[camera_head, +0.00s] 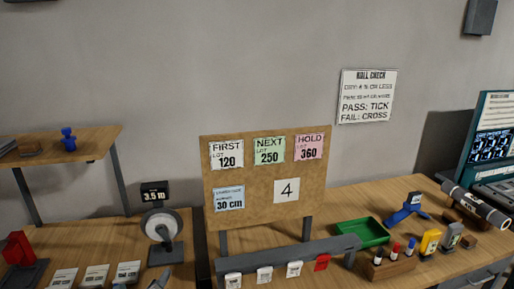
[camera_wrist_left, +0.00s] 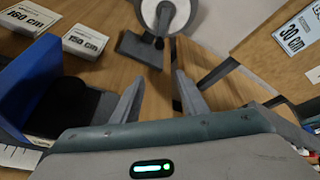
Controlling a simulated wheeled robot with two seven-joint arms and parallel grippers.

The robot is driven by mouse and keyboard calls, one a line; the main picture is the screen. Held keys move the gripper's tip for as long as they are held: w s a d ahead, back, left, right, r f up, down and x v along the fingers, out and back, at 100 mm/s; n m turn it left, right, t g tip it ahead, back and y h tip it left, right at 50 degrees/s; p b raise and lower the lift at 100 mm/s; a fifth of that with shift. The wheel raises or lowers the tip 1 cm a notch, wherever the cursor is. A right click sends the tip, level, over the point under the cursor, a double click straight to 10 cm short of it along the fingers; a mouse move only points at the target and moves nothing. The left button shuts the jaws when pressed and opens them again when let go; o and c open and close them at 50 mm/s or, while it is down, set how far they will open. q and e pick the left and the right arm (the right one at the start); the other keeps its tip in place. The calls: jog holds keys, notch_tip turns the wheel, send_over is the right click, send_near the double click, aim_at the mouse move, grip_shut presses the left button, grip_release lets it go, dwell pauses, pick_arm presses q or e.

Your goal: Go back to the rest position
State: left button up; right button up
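My left gripper (camera_wrist_left: 158,92) shows in the left wrist view with its two fingers apart and nothing between them. It hangs over the wooden table, on the near side of the round grey-white wheel on its stand (camera_wrist_left: 165,15). My right gripper is in neither view. The same wheel shows in the head view (camera_head: 160,224), beside a small dark display reading 3.5 m (camera_head: 154,192).
A blue block-like object (camera_wrist_left: 28,85) is close to the left of my left gripper. Length cards (camera_head: 128,271) lie at the left. A notice board (camera_head: 265,180), green tray (camera_head: 363,232), marker holder (camera_head: 390,267) and blue stand (camera_head: 408,212) are further right. A raised shelf (camera_head: 95,142) stands left.

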pick_arm(q)
jog(key=s+d+f+n, duration=0.1)
jog(key=s+d+n, duration=0.1)
jog(key=s+d+f+n+g, duration=0.1)
jog(key=s+d+n, duration=0.1)
jog(key=s, duration=0.1)
jog(key=s+d+f+n+g, duration=0.1)
jog(key=s+d+n, duration=0.1)
jog(key=s, duration=0.1)
jog(key=shift+s+d+f, duration=0.15)
jog(key=shift+d+f, duration=0.25)
jog(key=s+d+f+n+g+h, duration=0.1)
jog(key=s+d+n+g, duration=0.25)
jog(key=s+n, duration=1)
jog(key=s+d+f+n+g, duration=0.15)
jog(key=s+n+g, duration=0.35)
jog(key=s, duration=1.7)
notch_tip(320, 180, down, 32)
jog(key=s+g+b, duration=0.1)
jog(key=s+b, duration=0.1)
jog(key=b, duration=0.3)
jog(key=s+a+f+g+b, duration=0.1)
jog(key=s+a+f+b, duration=0.2)
jog(key=s+f, duration=1.4)
notch_tip(320, 180, down, 4)
jog(key=shift+s+f+b, duration=0.2)
jog(key=shift+s+b, duration=0.1)
